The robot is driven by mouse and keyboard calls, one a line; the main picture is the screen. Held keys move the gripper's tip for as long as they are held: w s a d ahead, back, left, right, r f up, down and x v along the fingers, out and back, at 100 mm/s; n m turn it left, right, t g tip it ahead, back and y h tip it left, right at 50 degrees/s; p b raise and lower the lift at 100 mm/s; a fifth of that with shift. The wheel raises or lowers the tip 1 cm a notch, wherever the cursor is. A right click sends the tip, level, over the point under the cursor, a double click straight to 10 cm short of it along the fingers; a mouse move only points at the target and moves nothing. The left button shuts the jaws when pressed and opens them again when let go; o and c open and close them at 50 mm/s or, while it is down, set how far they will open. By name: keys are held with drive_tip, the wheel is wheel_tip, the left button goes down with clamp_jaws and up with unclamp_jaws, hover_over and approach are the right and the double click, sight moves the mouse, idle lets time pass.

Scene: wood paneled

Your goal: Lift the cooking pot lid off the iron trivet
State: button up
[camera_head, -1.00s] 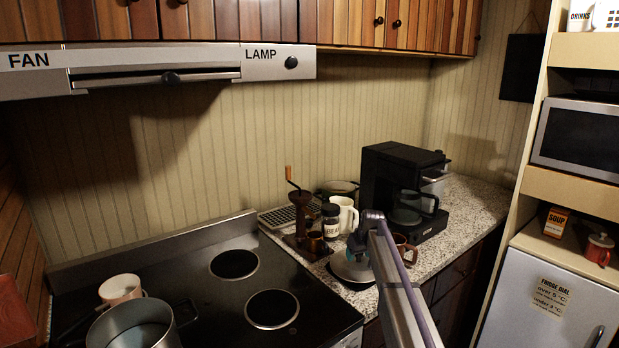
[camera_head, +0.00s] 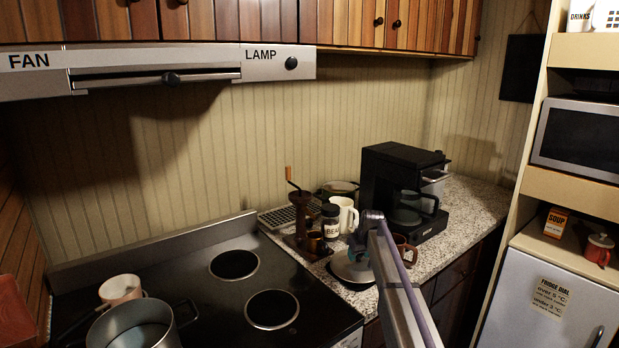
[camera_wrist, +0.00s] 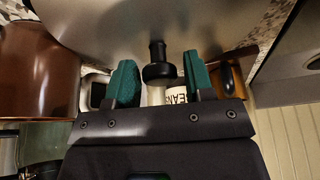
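The cooking pot lid (camera_head: 349,273) is a shiny metal dome on the granite counter, right of the stove. It fills the upper part of the wrist view (camera_wrist: 150,22). Its black knob (camera_wrist: 158,64) shows between the two teal fingers of my gripper (camera_wrist: 158,75). The fingers are open, with a visible gap on each side of the knob. In the head view my gripper (camera_head: 360,254) is at the lid's top, partly hidden by my arm.
A brown mug (camera_head: 404,249) stands close right of the lid. A coffee grinder (camera_head: 302,222), a beans jar (camera_head: 330,221) and a white mug (camera_head: 346,213) stand behind it. The black coffee machine (camera_head: 400,185) is farther back. A large pot (camera_head: 135,322) sits on the stove.

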drive_tip(key=shift+o, duration=1.1)
